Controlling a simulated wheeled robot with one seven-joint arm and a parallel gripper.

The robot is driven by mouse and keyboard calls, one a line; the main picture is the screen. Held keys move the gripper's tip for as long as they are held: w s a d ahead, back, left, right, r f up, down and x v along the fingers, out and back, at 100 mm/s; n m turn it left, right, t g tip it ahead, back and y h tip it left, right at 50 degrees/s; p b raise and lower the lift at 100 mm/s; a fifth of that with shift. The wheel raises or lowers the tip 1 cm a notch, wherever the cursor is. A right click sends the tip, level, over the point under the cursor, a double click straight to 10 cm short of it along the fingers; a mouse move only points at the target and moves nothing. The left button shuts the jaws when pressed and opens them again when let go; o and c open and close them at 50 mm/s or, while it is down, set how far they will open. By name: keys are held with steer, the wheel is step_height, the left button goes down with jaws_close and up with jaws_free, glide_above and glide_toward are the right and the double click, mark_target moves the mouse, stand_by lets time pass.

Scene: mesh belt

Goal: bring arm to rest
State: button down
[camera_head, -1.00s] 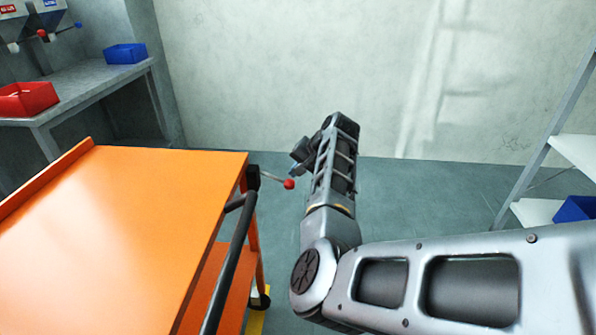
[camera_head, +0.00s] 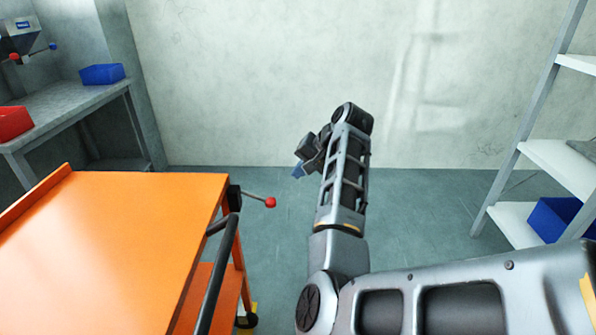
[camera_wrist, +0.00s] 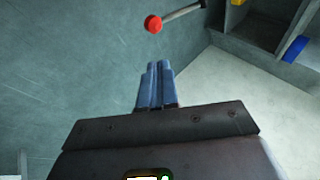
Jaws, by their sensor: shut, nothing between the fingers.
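My gripper (camera_wrist: 158,70) is shut and empty in the wrist view, its two blue fingers side by side. In the head view my gripper (camera_head: 298,170) shows small at the end of my arm, to the right of the orange cart and partly hidden by my wrist. My arm reaches in from the lower right, bends at the elbow and points away toward the wall. The gripper touches nothing that I can see.
An orange cart (camera_head: 110,240) stands at left, with a red-knobbed lever (camera_head: 270,202) jutting toward my arm; the red knob (camera_wrist: 153,24) also shows in the wrist view. A grey bench (camera_head: 70,102) with a blue bin (camera_head: 102,74) and a red bin (camera_head: 14,122) stands behind. A shelf (camera_head: 560,165) stands at right.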

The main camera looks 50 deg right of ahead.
stand_by(0.4)
steer(key=s+d+f+n+h, duration=0.25)
steer(key=s+f+h, duration=0.25)
steer(key=s+f, duration=0.3)
steer(key=s+a+f+n+t+h, duration=0.1)
steer(key=s+a+n+t+h, duration=0.1)
steer(key=s+a+n, duration=0.6)
steer(key=s+a+r+n+t+y, duration=0.2)
steer(key=s+a+t+y, duration=0.1)
steer(key=s+a, duration=1.1)
steer(key=s+a+r+t+y+p, duration=0.1)
steer(key=s+a+r+t+y, duration=0.1)
steer(key=s+a+r, duration=0.8)
steer(key=shift+s+a+r+n+y, duration=0.4)
steer(key=shift+s+a+y, duration=0.3)
steer(key=shift+s, duration=0.5)
